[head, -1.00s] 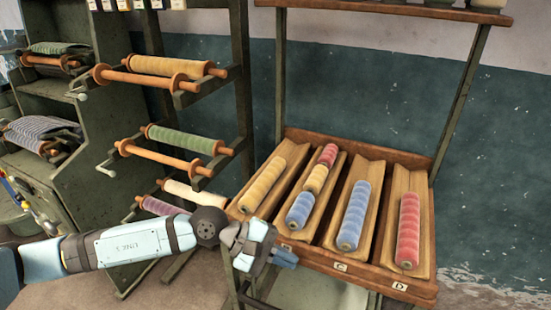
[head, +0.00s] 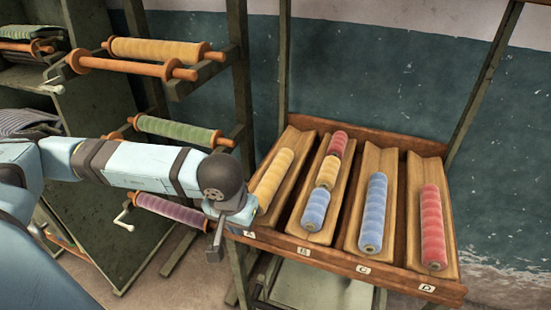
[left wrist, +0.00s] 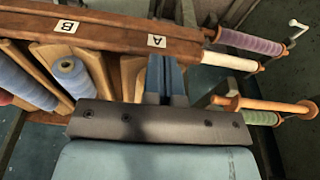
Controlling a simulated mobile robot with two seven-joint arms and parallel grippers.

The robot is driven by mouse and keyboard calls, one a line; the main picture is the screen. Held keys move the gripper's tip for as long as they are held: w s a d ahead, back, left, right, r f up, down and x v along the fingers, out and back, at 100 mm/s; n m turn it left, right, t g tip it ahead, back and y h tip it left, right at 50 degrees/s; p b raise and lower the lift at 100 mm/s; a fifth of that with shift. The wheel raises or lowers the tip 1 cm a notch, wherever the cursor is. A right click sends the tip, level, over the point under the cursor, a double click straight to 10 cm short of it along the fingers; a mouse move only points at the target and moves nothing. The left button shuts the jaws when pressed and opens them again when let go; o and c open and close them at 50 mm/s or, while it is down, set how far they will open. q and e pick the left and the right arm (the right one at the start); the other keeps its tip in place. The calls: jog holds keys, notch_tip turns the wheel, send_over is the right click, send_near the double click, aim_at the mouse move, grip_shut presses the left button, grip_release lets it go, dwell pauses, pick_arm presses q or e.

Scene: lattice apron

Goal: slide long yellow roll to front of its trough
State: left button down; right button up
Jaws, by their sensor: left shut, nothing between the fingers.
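The long yellow roll (head: 272,180) lies in the leftmost trough, trough A (head: 297,163), of a tilted wooden rack in the head view. My left gripper (head: 213,248) is shut and empty, pointing down beside the rack's front left corner. My left wrist covers part of the view near the roll's front end. In the left wrist view the shut blue fingers (left wrist: 165,76) show close to the A label (left wrist: 157,41). The yellow roll cannot be made out there. My right gripper is not in view.
Trough B holds a red, a yellow and a blue roll (head: 315,210). Trough C holds a long blue roll (head: 374,212), trough D a red one (head: 432,227). A stand with rolls on orange bars (head: 130,68) is at left, close to my arm.

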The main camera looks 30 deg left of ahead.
aim_at(274, 167)
pick_arm(q)
jog(key=w+a+p, duration=0.1)
jog(key=w+a, duration=0.1)
jog(key=w, duration=0.5)
jog(key=w+a+p, duration=0.1)
jog(key=w+a, duration=0.1)
jog(key=w, duration=0.6)
jog(key=w+a+p, duration=0.2)
jog(key=w, duration=0.5)
jog(key=shift+w+r, duration=0.1)
jog(key=shift+w, duration=0.2)
jog(key=shift+f+p, duration=0.4)
jog(key=shift+f+b, duration=0.5)
jog(key=shift+b, duration=0.15)
jog(key=shift+s, duration=0.15)
